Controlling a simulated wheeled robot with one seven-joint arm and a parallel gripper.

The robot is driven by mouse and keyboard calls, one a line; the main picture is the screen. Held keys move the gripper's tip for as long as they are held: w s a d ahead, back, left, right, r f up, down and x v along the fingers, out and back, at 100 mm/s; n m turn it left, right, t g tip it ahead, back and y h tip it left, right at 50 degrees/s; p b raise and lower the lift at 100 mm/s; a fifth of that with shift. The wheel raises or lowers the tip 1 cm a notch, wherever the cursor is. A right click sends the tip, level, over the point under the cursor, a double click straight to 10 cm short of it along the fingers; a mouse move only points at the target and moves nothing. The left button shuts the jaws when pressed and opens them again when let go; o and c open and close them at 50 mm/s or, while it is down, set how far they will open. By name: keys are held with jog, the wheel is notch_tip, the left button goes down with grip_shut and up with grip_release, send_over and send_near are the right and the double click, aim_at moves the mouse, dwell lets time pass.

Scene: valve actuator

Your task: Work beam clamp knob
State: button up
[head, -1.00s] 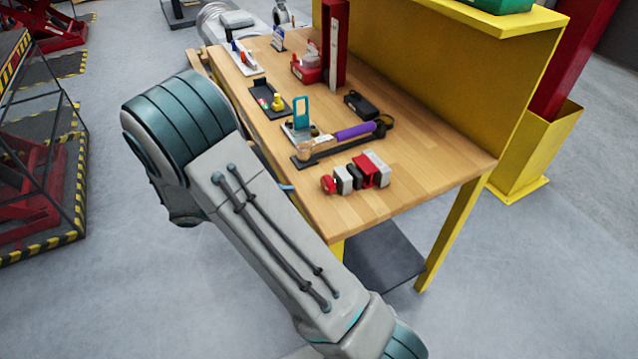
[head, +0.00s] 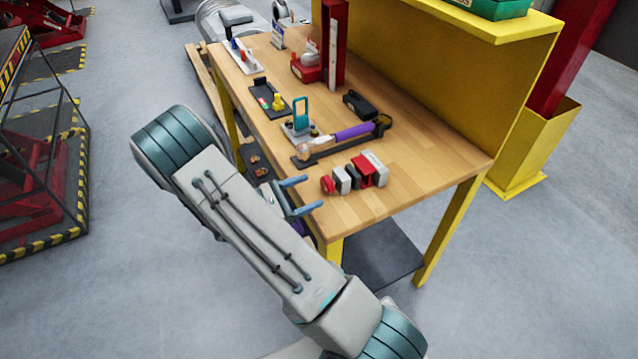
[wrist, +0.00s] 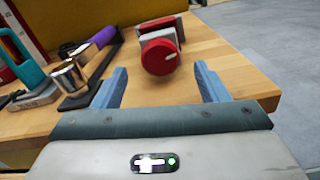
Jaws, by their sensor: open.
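The beam clamp is the red, grey and black device (head: 366,168) near the front right of the wooden bench. Its round red knob (head: 327,184) faces my gripper. My gripper (head: 313,192) is open and empty at the bench's near edge. Its fingers point at the knob and look short of it, with no contact visible. The far side of the clamp is partly hidden behind the knob in the wrist view.
A purple-handled tool (head: 350,132) on a dark holder lies left of the clamp, with a metal cup (wrist: 70,76) at its near end. A teal padlock-like piece (head: 301,112) stands beyond. Bare wood (head: 420,160) lies right of the clamp.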

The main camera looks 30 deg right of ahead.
aim_at(324, 186)
jog(key=shift+d+p, duration=0.3)
jog(key=shift+d, duration=1.75)
jog(key=c, duration=1)
jog(key=shift+w+f+m+b, duration=0.1)
jog(key=shift+f+m+b, duration=0.2)
jog(key=shift+m+b, duration=1.1)
jog(key=shift+b, duration=0.35)
jog(key=shift+r+m+b, duration=0.3)
jog(key=shift+m+b, duration=0.35)
jog(key=shift+m, duration=0.25)
jog(key=o, duration=1)
